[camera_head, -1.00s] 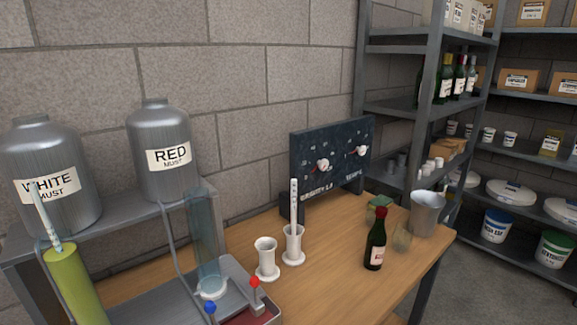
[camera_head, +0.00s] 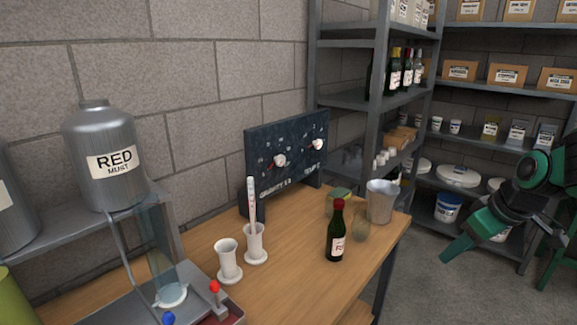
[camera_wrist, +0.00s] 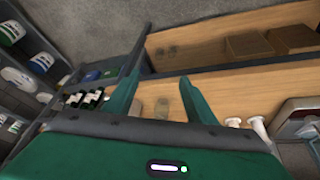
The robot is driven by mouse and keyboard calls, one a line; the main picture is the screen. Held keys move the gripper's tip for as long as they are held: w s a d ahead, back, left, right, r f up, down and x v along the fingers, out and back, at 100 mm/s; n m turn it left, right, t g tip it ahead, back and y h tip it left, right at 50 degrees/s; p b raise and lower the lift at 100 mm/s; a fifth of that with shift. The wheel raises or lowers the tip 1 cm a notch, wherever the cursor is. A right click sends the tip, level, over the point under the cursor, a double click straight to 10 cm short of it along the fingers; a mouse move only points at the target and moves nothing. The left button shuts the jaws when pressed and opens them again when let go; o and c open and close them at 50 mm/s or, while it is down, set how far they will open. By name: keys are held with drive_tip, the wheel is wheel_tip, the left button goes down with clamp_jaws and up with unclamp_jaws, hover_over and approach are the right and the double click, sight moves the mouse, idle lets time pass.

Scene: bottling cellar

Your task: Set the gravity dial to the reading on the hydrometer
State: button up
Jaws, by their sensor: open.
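The dark control panel (camera_head: 284,165) stands at the back of the wooden bench. The setting is too small to read. The hydrometer (camera_head: 252,200) stands in a white footed cylinder (camera_head: 255,245), its white stem sticking up, slightly tilted. Its scale marks are too small to read. My gripper (camera_wrist: 161,90) is open and empty in the wrist view, away from the panel. My green arm shows at the right of the head view.
An empty-looking white cylinder (camera_head: 229,262), a wine bottle (camera_head: 336,232), a glass (camera_head: 361,224) and a metal bucket (camera_head: 381,201) stand on the bench (camera_head: 290,270). Shelving (camera_head: 370,100) rises beyond the bench. Bare floor lies right of it.

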drive_tip(key=w+a+n+t+y, duration=0.2)
drive_tip(key=w+a+n, duration=0.4)
drive_tip(key=w, duration=0.5)
drive_tip(key=n+t+y, duration=0.4)
drive_tip(key=n+y, duration=0.7)
drive_tip(key=n, duration=0.6)
approach(282, 161)
drive_tip(key=a, duration=0.2)
drive_tip(key=shift+w+d+x, duration=0.1)
drive_tip(key=shift+w+x, duration=0.05)
drive_tip(key=shift+x, duration=1)
drive_tip(key=shift+w+d+x, duration=0.15)
drive_tip(key=shift+x, duration=1.05)
drive_tip(key=shift+w+d+x, duration=0.1)
drive_tip(key=shift+w+x, duration=0.1)
drive_tip(key=shift+x, duration=0.95)
drive_tip(key=c, duration=1)
drive_tip(key=shift+d, duration=0.25)
drive_tip(key=shift+c, duration=0.2)
drive_tip(key=shift+a, duration=0.15)
